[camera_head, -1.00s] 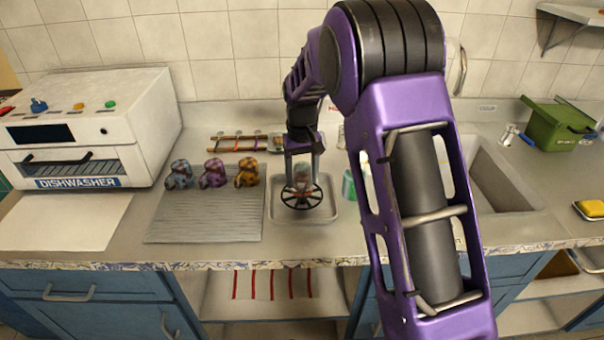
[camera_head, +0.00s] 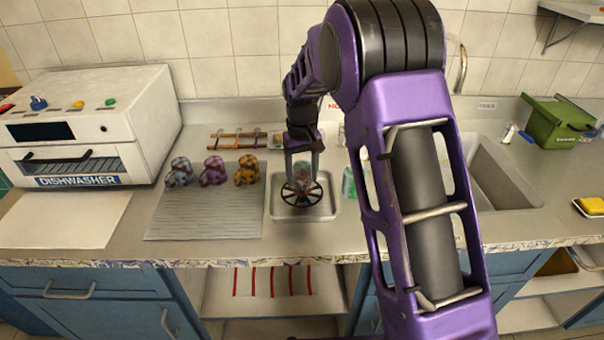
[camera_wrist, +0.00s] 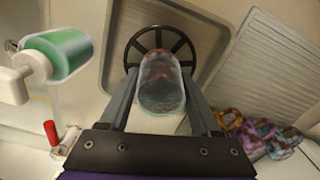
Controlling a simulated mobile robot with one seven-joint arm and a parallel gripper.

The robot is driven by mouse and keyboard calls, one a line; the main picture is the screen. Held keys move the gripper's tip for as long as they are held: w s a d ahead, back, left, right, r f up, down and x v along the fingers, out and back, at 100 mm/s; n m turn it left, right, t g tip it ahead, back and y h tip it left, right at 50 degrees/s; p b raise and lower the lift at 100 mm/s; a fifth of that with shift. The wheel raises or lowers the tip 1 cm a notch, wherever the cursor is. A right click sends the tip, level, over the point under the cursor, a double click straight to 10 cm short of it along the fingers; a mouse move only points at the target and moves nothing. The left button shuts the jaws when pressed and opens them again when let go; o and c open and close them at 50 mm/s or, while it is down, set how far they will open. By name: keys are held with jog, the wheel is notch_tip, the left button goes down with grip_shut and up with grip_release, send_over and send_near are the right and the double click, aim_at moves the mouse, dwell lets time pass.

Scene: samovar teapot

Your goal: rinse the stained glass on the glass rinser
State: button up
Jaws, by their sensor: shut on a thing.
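The stained glass (camera_wrist: 161,88) has reddish-brown marks and is held between the two fingers of my gripper (camera_wrist: 162,100). In the head view the glass (camera_head: 302,172) is small, and my gripper (camera_head: 302,178) points down at it. The glass rinser (camera_head: 316,201) is a dark spoked wheel in a shallow metal tray (camera_head: 327,213). In the wrist view the rinser (camera_wrist: 186,47) shows behind and around the glass. The glass is over the rinser; I cannot tell whether they touch. The glass's mouth is hidden.
A dishwasher (camera_head: 85,125) stands further left. A green soap bottle (camera_wrist: 62,53) is close by the tray. A sink (camera_head: 495,175) and green box (camera_head: 558,124) are on the right.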

aim_at(302, 164)
jog(key=shift+s+f+b, duration=0.1)
jog(key=shift+f+b, duration=0.35)
jog(key=shift+f, duration=0.5)
dwell(2.6)
jog(key=shift+r+p, duration=0.3)
jog(key=shift+r, duration=0.1)
dwell(0.9)
jog(key=o, duration=0.8)
jog(key=c, duration=0.7)
jog(key=shift+o, duration=0.2)
jog(key=shift+r+p, duration=1.15)
jog(key=shift+r, duration=0.35)
jog(key=shift+r, duration=0.15)
jog(key=shift+r+p, duration=0.75)
jog(key=shift+r, duration=1.35)
